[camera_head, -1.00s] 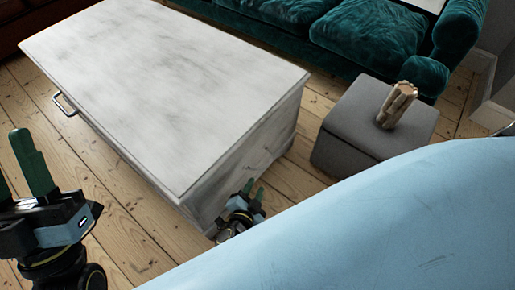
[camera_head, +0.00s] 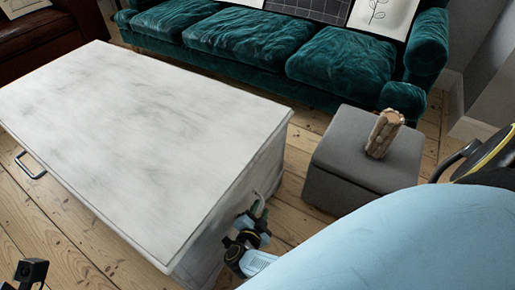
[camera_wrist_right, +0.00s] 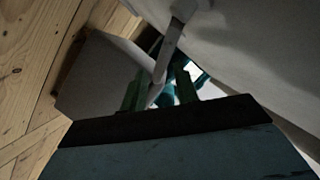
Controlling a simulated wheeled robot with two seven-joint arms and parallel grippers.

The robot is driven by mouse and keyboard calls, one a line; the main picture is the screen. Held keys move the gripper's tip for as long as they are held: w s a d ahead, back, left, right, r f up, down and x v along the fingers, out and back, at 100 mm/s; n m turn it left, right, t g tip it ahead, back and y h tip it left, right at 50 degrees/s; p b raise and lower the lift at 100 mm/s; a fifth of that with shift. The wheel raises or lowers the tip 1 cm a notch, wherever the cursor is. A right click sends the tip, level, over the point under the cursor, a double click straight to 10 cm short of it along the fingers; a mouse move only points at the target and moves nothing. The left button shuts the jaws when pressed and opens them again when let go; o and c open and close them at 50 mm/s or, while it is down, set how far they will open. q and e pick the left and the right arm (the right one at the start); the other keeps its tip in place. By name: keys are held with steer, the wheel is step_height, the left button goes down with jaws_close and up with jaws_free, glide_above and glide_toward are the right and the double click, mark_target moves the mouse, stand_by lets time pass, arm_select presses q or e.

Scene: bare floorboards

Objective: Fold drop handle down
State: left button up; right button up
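The white, worn chest-like table (camera_head: 140,120) fills the left of the head view. A light drop handle (camera_head: 261,201) stands out from its right end face. My right gripper (camera_head: 258,218) is at that handle, low beside the end face. In the right wrist view the handle (camera_wrist_right: 172,42) is a grey bar that reaches down between the green fingers of my right gripper (camera_wrist_right: 162,88). The fingers look apart, with gaps beside the bar. Of my left arm only a dark part shows at the bottom left of the head view; its fingers are out of view.
Another metal handle (camera_head: 30,166) is on the table's front side. A grey ottoman (camera_head: 345,165) bears a wooden sculpture (camera_head: 384,134) to the right. A green sofa (camera_head: 270,45) stands behind. Bare floorboards (camera_head: 60,240) lie in front.

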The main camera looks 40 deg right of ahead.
steer(key=shift+w+d+f, duration=0.1)
steer(key=shift+w+d, duration=0.05)
jaws_close()
steer(key=shift+d+f+m+t, duration=0.15)
steer(key=shift+f+m+t, duration=0.5)
steer(key=shift+m, duration=0.35)
